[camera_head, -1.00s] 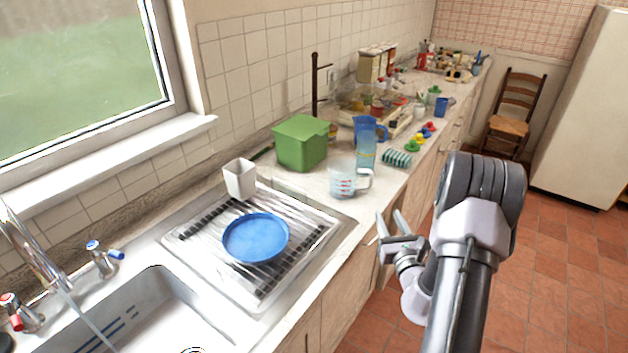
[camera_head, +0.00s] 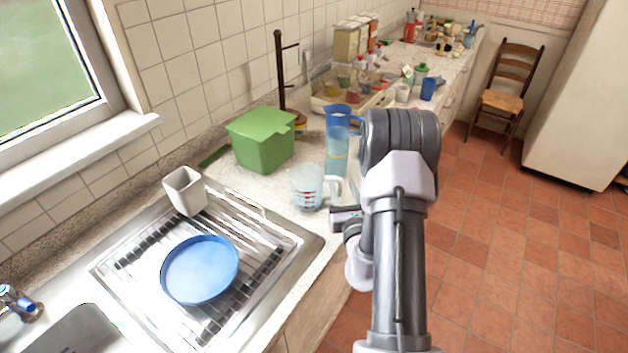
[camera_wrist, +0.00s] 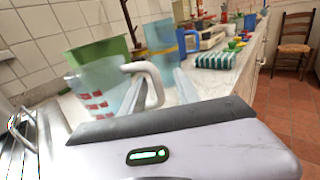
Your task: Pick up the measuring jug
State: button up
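The measuring jug (camera_head: 306,188) is clear with red markings and a pale handle. It stands upright on the counter just past the drainer, left of my gripper (camera_head: 344,190). In the wrist view the jug (camera_wrist: 95,90) is at the left, with its handle toward the middle. My gripper (camera_wrist: 160,74) is open there, its two pale fingers pointing forward. The handle appears between the fingers in that view; I cannot tell whether they touch it. In the head view my arm partly hides the gripper.
A green box (camera_head: 262,142) stands behind the jug. A tall blue clear container (camera_head: 337,155) and a blue jug (camera_head: 340,116) stand close behind it. A blue pan (camera_head: 200,270) and white cup (camera_head: 184,191) are on the drainer. A teal striped item (camera_wrist: 214,61) lies further right.

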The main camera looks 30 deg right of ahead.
jog(key=shift+s+a+r, duration=0.3)
jog(key=shift+a, duration=0.15)
jog(key=shift+c, duration=0.7)
jog(key=shift+s, duration=0.1)
jog(key=c, duration=0.4)
jog(key=shift+f, duration=0.1)
grip_shut()
